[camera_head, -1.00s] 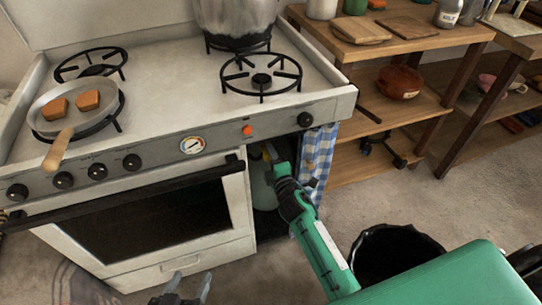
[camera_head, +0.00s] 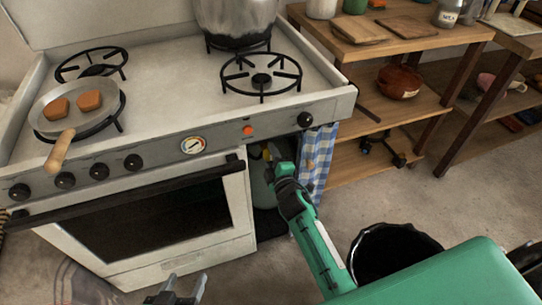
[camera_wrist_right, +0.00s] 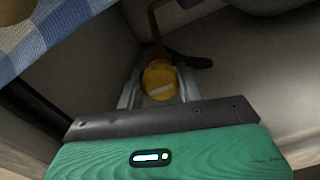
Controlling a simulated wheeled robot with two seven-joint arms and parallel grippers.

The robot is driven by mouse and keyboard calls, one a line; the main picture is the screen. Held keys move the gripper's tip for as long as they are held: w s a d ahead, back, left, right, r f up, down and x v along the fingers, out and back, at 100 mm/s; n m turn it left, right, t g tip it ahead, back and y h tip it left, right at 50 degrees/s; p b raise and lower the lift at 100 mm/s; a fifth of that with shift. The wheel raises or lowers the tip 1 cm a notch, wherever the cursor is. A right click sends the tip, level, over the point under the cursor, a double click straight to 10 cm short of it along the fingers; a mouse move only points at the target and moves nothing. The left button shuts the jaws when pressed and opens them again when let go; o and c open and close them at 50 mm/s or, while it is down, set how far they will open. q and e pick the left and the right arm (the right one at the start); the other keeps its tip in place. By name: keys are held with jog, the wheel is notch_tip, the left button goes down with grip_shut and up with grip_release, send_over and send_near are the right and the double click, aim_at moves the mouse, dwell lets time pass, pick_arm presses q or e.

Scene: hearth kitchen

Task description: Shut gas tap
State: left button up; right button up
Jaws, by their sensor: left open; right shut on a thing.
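The yellow gas tap knob (camera_wrist_right: 159,82) sits between the two fingers of my right gripper (camera_wrist_right: 159,73) in the right wrist view. The gripper is shut on it. In the head view my right gripper (camera_head: 270,158) reaches into the open bay at the right end of the stove, and the knob is mostly hidden there. A pale green gas cylinder (camera_head: 262,190) stands in this bay, partly covered by my arm. An orange-brown hose (camera_wrist_right: 154,25) rises behind the knob. My left gripper (camera_head: 186,287) is open and empty, low in front of the oven.
A blue checked curtain (camera_head: 317,160) hangs close to the right of my right gripper. The stove (camera_head: 185,85) carries a pan (camera_head: 75,107) and a large pot (camera_head: 235,18). A black bin (camera_head: 390,250) stands beside my right arm. Wooden shelves (camera_head: 385,90) stand at right.

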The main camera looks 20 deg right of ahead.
pick_arm(q)
jog(key=shift+d, duration=0.1)
pick_arm(e)
jog(key=o, duration=1)
pick_arm(q)
jog(key=shift+s+a+f+g+y+p, duration=0.15)
jog(key=shift+a+g+y+p, duration=0.2)
jog(key=shift+a, duration=0.25)
jog(key=shift+s+a+r+g+y+p, duration=0.1)
jog(key=shift+a+g+y+p, duration=0.2)
jog(key=shift+a+g, duration=0.2)
pick_arm(e)
jog(key=s, duration=1.4)
jog(key=shift+d, duration=0.25)
